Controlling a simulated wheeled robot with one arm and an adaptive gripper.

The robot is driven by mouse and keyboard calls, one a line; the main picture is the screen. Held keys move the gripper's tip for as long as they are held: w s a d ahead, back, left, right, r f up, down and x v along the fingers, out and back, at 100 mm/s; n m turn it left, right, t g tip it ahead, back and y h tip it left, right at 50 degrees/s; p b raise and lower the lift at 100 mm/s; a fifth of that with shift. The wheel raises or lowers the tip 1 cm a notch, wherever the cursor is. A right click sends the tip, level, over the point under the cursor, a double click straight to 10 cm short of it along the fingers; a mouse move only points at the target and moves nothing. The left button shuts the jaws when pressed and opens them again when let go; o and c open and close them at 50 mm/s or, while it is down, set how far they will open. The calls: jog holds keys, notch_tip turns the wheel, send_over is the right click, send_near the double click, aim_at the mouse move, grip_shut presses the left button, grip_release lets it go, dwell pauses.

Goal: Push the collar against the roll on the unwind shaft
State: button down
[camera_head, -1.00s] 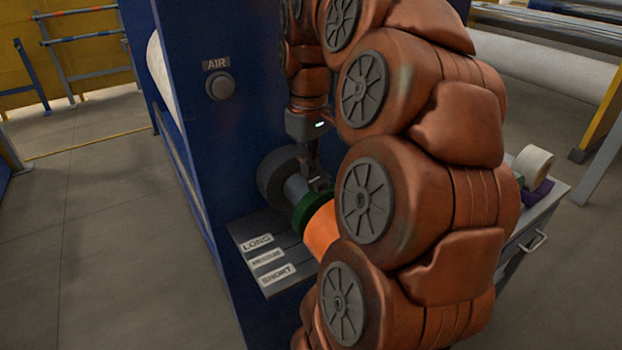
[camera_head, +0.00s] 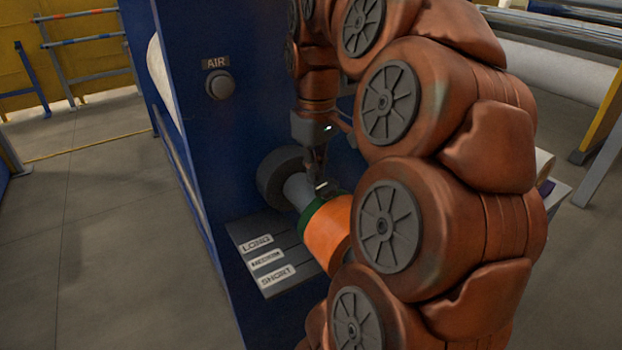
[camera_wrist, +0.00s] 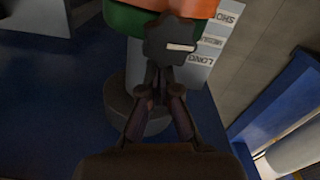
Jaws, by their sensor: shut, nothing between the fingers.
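The green collar (camera_head: 306,222) sits around the grey unwind shaft (camera_head: 297,190). It lies against the edge of the orange roll (camera_head: 327,236), with no gap that I can see. In the wrist view the collar (camera_wrist: 125,18) and roll (camera_wrist: 190,7) are at the top edge. A dark knob-like piece (camera_wrist: 165,42) with a white mark stands in front of the collar. My gripper (camera_head: 318,178) is shut and empty over the shaft, on the machine side of the collar. In the wrist view its fingertips (camera_wrist: 163,75) are at the dark piece; I cannot tell whether they touch it.
A dark hub (camera_head: 275,178) joins the shaft to the blue machine panel (camera_head: 190,60), which carries an AIR button (camera_head: 220,87). A plate marked LONG, MEDIUM and SHORT (camera_head: 268,260) lies below the shaft. My arm covers the right side. Floor at left is clear.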

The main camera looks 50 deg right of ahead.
dwell(0.8)
jog(key=shift+w+d, duration=0.25)
jog(key=shift+w, duration=0.35)
notch_tip(320, 180, up, 9)
jog(key=p, duration=0.4)
dwell(0.7)
jog(key=a+f+n, duration=0.1)
jog(key=a+f, duration=0.3)
jog(key=a, duration=0.4)
jog(key=a+f+n, duration=0.1)
jog(key=a+f, duration=0.4)
jog(key=a, duration=0.3)
jog(key=s+a+f+m+g, duration=0.1)
jog(key=s+a+f, duration=0.8)
jog(key=s+f, duration=0.1)
jog(key=shift+s+a+f+g, duration=0.3)
jog(key=shift+s+g, duration=0.1)
jog(key=shift+s, duration=0.3)
